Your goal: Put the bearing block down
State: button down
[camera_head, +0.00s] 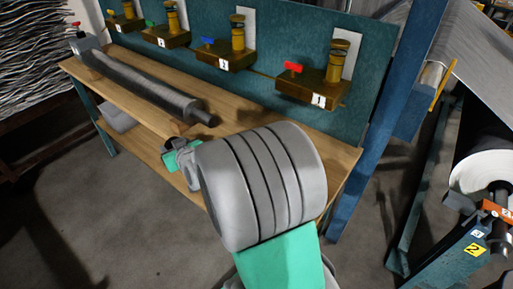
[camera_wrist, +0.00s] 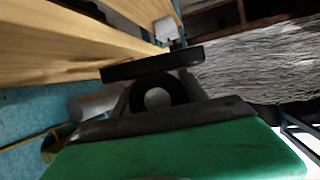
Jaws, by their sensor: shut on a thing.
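The bearing block (camera_wrist: 152,95) is grey with a dark round ring in its middle. In the wrist view it sits between the two dark jaws of my gripper (camera_wrist: 154,92), which is shut on it. In the head view my gripper (camera_head: 176,149) is by the front edge of the wooden workbench (camera_head: 240,128), near the right end of a dark roller. My large grey arm hides much of it there, and I cannot make out the block clearly or tell whether it touches the bench.
The dark roller (camera_head: 145,82) lies along the bench. A grey block (camera_head: 84,43) with a red part is at its far end. Several brown units with brass knobs (camera_head: 313,87) line the teal back panel (camera_head: 280,30). Bare benchtop (camera_head: 320,150) shows at the right.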

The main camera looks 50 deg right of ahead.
jog(key=s+d+r+n+y+b, duration=0.35)
jog(key=s+d+r, duration=0.45)
jog(key=d, duration=0.4)
jog(key=d+f, duration=0.2)
jog(key=d, duration=0.2)
jog(key=d+f, duration=0.3)
jog(key=d, duration=0.1)
jog(key=d+f+b, duration=0.1)
jog(key=d+f, duration=0.2)
jog(key=d, duration=0.1)
jog(key=shift+s+d, duration=0.3)
jog(key=shift+s, duration=0.1)
jog(key=shift+d+f, duration=0.2)
jog(key=shift+f, duration=0.1)
jog(key=shift+d+f, duration=0.1)
jog(key=shift+f, duration=1.55)
jog(key=shift+f, duration=0.15)
jog(key=c, duration=0.6)
grip_release()
